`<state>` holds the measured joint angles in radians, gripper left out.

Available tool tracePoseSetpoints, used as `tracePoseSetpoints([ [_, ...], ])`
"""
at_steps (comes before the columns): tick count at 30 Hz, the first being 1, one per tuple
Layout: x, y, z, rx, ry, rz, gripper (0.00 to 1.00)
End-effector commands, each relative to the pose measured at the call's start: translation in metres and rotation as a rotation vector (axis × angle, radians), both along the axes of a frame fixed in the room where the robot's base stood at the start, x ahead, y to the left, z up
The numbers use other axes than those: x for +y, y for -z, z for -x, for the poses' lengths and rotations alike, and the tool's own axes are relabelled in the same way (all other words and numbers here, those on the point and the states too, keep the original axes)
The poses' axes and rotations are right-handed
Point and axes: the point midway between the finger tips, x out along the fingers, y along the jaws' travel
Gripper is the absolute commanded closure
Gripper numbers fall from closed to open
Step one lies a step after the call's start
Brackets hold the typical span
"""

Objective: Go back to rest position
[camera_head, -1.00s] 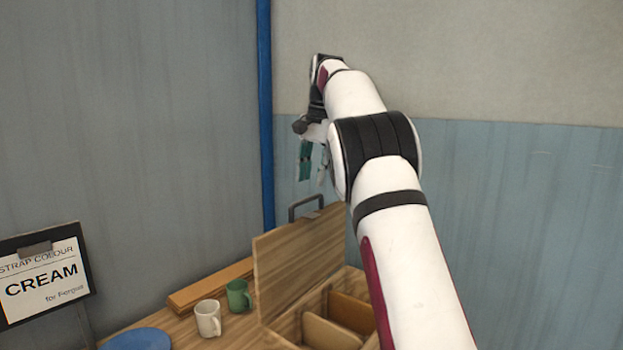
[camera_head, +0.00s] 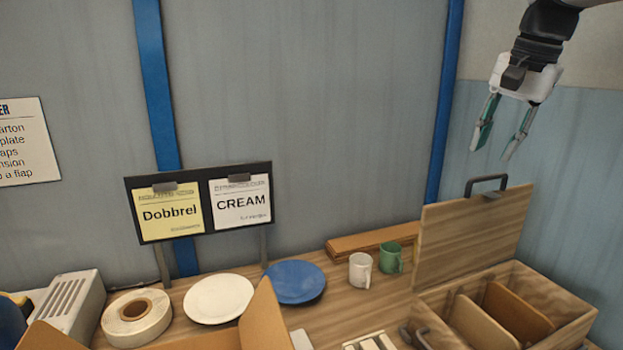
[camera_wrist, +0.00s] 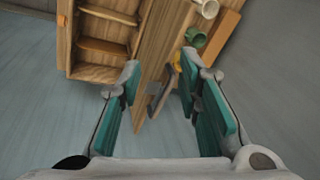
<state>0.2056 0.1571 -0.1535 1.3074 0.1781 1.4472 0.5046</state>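My gripper (camera_head: 499,137) is raised at the upper right of the head view, above the wooden box with its lid up. Its two teal fingers are spread apart with nothing between them. In the wrist view the fingers of my gripper (camera_wrist: 160,100) also stand apart and empty. The wooden box (camera_head: 560,334) stands at the right of the table, with divider boards inside. Its raised lid (camera_head: 465,240) has a dark handle (camera_head: 486,183) at the top, below my fingers.
A white mug (camera_head: 360,270) and a green mug (camera_head: 391,257) stand left of the lid. A blue plate (camera_head: 295,282), a white plate (camera_head: 218,298) and a tape roll (camera_head: 136,317) lie farther left. An open carton (camera_head: 262,318) is in front. A sign board (camera_head: 206,236) stands behind.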

Motion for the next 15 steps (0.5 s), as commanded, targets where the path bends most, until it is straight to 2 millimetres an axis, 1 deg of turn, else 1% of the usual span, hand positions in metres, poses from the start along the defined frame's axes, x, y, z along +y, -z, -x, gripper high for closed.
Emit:
tracePoseSetpoints([
  [1, 0.013, 0.000, 0.019, -0.014, -0.046, 0.011, 0.69],
  [5, 0.041, 0.010, 0.061, -0.047, -0.169, 0.055, 0.69],
  [6, 0.049, 0.015, 0.075, -0.056, -0.207, 0.071, 0.69],
  [8, 0.061, 0.023, 0.095, -0.070, -0.267, 0.095, 0.69],
  [9, 0.069, 0.030, 0.109, -0.080, -0.307, 0.111, 0.69],
  [11, 0.079, 0.041, 0.131, -0.092, -0.368, 0.138, 0.69],
  [12, 0.086, 0.050, 0.145, -0.102, -0.408, 0.157, 0.69],
  [14, 0.096, 0.064, 0.166, -0.115, -0.471, 0.187, 0.69],
  [15, 0.101, 0.075, 0.180, -0.124, -0.512, 0.207, 0.69],
])
